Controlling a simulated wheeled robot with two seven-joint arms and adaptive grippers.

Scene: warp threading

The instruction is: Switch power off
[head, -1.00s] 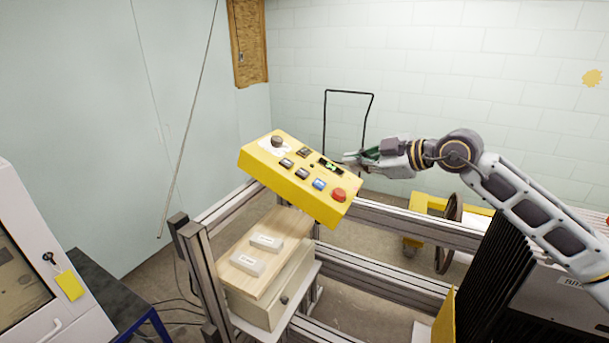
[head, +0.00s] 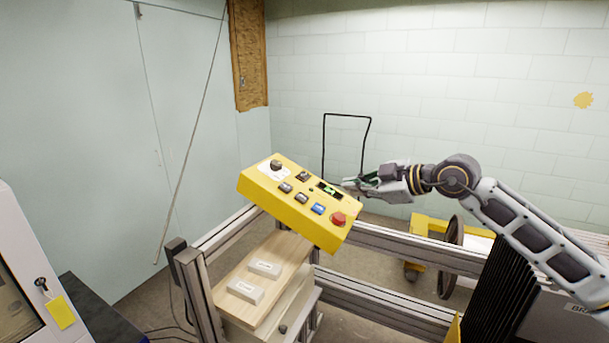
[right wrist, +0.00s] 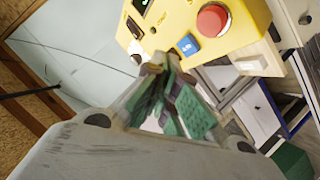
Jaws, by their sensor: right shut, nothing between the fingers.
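A yellow control box (head: 285,208) is mounted tilted on the metal frame. On its face are a dark rotary knob (head: 277,165), several small buttons, a green-lit display (head: 329,188), a blue button (head: 318,208) and a red mushroom button (head: 339,219). My right gripper (head: 348,183) is shut and empty beside the box's right edge, near the display. In the right wrist view its green-padded fingers (right wrist: 155,70) are close to the box edge, with the blue button (right wrist: 187,46) and red button (right wrist: 213,20) beyond. Whether the fingers touch the box I cannot tell. My left gripper is not in view.
Below the box, a wooden board (head: 262,268) carries two small white labelled blocks. Aluminium rails (head: 375,307) run across the front. A black wire stand (head: 347,117) is behind, and a white machine (head: 25,270) with a yellow tag stands at left.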

